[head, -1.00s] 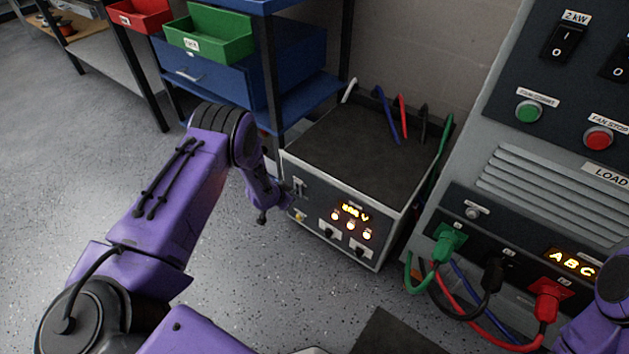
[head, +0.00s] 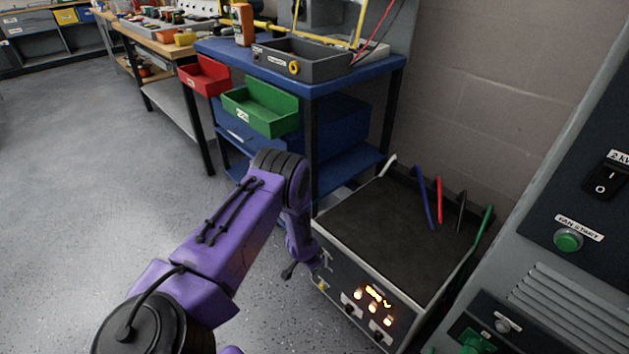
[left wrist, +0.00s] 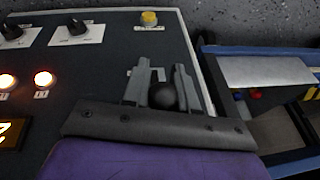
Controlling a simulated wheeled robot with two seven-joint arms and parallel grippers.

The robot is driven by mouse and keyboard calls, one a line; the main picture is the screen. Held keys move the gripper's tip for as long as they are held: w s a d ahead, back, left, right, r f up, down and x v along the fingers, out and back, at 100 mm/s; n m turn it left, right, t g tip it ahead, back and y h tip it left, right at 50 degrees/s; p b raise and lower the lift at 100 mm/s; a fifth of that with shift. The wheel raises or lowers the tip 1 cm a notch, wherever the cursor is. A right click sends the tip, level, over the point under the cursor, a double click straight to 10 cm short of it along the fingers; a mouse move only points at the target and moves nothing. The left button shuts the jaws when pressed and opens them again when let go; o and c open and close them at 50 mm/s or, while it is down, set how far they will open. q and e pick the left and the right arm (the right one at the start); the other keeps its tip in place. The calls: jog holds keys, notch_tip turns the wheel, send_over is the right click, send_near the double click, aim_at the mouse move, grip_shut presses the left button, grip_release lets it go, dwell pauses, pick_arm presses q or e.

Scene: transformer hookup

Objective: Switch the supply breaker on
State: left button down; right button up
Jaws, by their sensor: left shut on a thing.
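The supply box (head: 395,235) stands on the floor with its control face toward me. Its amber display (head: 377,295) and several lamps (head: 373,307) are lit. My left gripper (head: 316,262) is at the upper left of that face, by the breaker. In the left wrist view, my left gripper (left wrist: 161,78) is shut on the breaker's dark round-ended handle (left wrist: 163,95), which shows between its fingers. The fingers and wrist hide much of the breaker, so I cannot tell its position. My right gripper is not in view.
A grey load cabinet (head: 545,275) stands at the right. A blue bench (head: 350,75) with a green bin (head: 262,108) and a red bin (head: 205,76) stands behind. Coloured leads (head: 437,205) rise behind the box. The floor at left is clear.

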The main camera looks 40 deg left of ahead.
pick_arm(q)
jog(key=c, duration=1)
grip_release()
jog(key=shift+o, duration=0.2)
jog(key=a+p+v, duration=0.1)
jog(key=p+v, duration=0.2)
jog(key=v, duration=0.7)
jog(key=shift+d+r, duration=0.25)
jog(key=shift+d, duration=0.25)
jog(key=shift+s, duration=0.1)
